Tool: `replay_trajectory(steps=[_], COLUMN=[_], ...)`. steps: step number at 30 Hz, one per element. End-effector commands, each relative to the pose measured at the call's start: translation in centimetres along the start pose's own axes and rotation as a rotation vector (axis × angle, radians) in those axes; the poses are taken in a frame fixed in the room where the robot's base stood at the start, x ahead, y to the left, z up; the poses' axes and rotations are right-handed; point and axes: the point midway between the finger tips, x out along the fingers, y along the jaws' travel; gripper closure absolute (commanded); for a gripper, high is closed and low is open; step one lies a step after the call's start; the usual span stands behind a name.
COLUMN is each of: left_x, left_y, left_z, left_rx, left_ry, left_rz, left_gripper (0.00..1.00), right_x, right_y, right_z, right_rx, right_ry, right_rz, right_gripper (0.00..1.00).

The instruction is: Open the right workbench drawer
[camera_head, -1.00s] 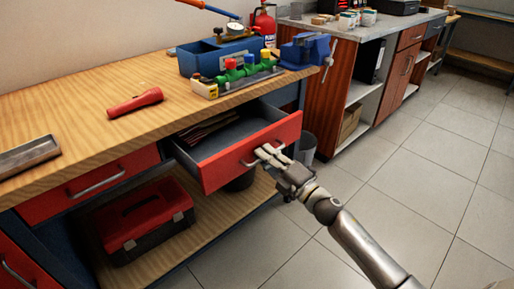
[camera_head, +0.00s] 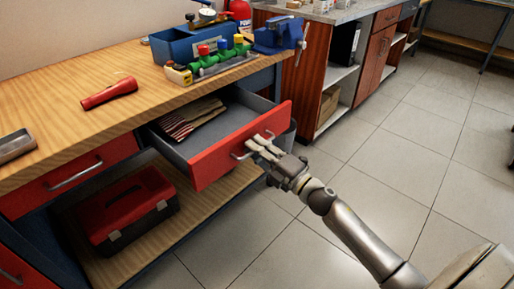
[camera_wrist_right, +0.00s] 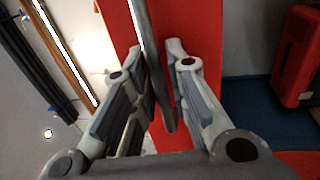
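The right workbench drawer (camera_head: 222,162) has a red front and stands well out from under the wooden benchtop. Its grey inside shows, with a striped reddish-and-pale item (camera_head: 190,119) lying toward the back left. The metal drawer handle (camera_head: 238,156) is on the front. My right gripper (camera_head: 258,150) is at this handle. The exact finger contact is hard to see. My left gripper is in neither view.
A red flashlight (camera_head: 109,94), a blue toolbox (camera_head: 176,48), a valve manifold (camera_head: 218,62) and a blue vise (camera_head: 275,37) are on the benchtop (camera_head: 60,112). A red toolbox (camera_head: 128,209) sits on the lower shelf. The tiled floor (camera_head: 400,140) to the right is clear.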

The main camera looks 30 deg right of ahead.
Motion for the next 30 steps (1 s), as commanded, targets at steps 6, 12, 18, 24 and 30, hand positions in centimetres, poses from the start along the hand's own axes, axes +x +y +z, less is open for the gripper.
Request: replay_trajectory(steps=[6, 12, 18, 24, 30], left_x=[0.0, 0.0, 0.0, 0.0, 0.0], left_y=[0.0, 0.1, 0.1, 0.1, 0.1], left_z=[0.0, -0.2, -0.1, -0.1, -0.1], left_rx=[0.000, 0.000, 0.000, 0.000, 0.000], left_ry=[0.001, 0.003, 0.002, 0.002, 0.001], left_rz=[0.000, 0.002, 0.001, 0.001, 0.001], left_gripper=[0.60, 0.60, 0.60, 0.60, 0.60], right_x=[0.0, -0.7, -3.7, -7.5, -10.5], right_y=[0.0, -0.1, -0.2, -0.1, -0.1], right_z=[0.0, 0.0, 0.0, 0.0, 0.0], right_rx=[0.000, 0.002, 0.002, 0.001, 0.002], right_ry=[0.000, -0.001, -0.002, -0.002, -0.002], right_rz=[0.000, -0.001, -0.003, -0.003, -0.002], right_gripper=[0.82, 0.82, 0.82, 0.82, 0.82])
